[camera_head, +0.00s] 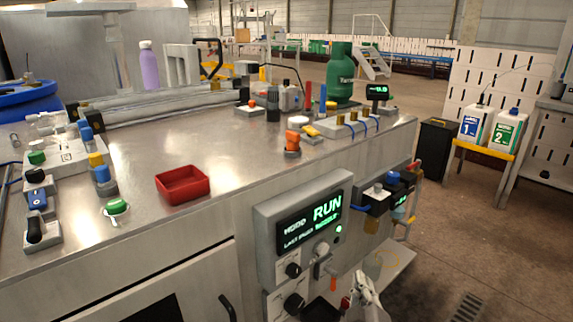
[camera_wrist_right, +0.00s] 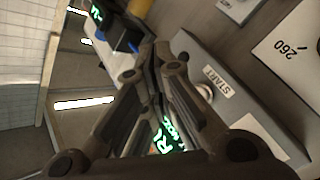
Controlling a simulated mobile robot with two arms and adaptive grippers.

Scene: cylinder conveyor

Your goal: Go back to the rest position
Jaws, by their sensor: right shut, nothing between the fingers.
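My right gripper (camera_head: 360,280) shows low in the head view, in front of the lower part of the control panel. In the right wrist view its dark fingers (camera_wrist_right: 150,62) come together and are shut with nothing between them. The grey control panel (camera_head: 268,225) is on the front of the steel bench. Its screen (camera_head: 310,222) reads RUN in green. In the right wrist view part of the green text (camera_wrist_right: 165,138) shows behind the fingers, and a START label (camera_wrist_right: 217,80) is beside them. My left gripper is in neither view.
The steel bench (camera_head: 240,150) carries a red tray (camera_head: 183,184), several buttons and a green bottle (camera_head: 340,75). Small devices (camera_head: 385,190) jut out right of the panel. Two white canisters (camera_head: 490,128) stand on a yellow stand. The floor (camera_head: 480,230) at right is open.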

